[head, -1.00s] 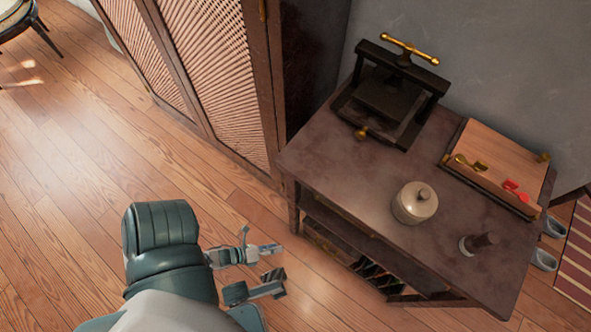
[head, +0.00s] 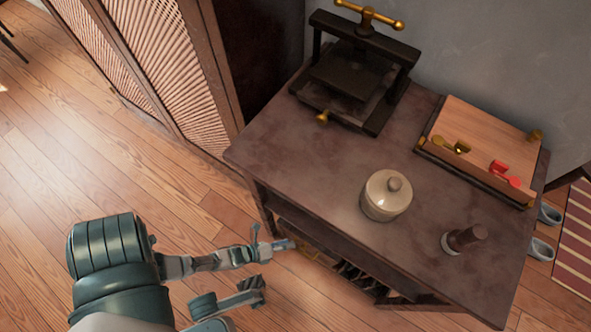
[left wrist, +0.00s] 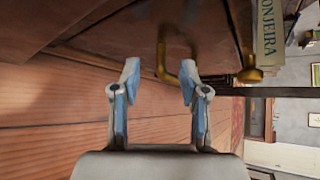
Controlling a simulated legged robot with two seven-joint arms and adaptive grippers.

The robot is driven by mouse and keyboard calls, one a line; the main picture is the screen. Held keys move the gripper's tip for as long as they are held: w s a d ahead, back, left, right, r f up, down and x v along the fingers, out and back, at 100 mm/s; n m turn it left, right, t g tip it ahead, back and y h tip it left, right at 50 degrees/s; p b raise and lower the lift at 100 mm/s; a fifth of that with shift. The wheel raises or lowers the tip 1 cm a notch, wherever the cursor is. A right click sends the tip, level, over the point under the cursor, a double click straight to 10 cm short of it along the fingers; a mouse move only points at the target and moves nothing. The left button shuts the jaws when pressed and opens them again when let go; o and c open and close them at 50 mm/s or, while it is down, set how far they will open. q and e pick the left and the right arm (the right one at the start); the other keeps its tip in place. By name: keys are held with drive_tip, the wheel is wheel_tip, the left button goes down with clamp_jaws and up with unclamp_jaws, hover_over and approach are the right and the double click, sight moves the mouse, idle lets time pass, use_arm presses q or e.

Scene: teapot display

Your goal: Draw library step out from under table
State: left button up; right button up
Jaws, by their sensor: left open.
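My left gripper (head: 270,265) is open and empty beside the near left corner of the dark table (head: 310,150), low down near the floor. In the left wrist view its two fingers (left wrist: 159,75) stand apart, with a bent brass handle (left wrist: 164,66) just beyond and between the tips. The handle is on a brown wooden panel (left wrist: 205,25), which appears to be the library step's face. I cannot tell whether a finger touches the handle. In the head view the table top hides most of what is under it. My right gripper is not in view.
On the table stand a black press (head: 352,75) with a brass bar, a lidded pot (head: 386,195), a stamp-like object (head: 464,238) and a wooden board (head: 485,140). Wooden floor (head: 60,190) is open at the left.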

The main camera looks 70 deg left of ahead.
use_arm(q)
drive_tip(key=shift+x, duration=0.8)
clamp_jaws()
drive_tip(key=shift+s, duration=0.1)
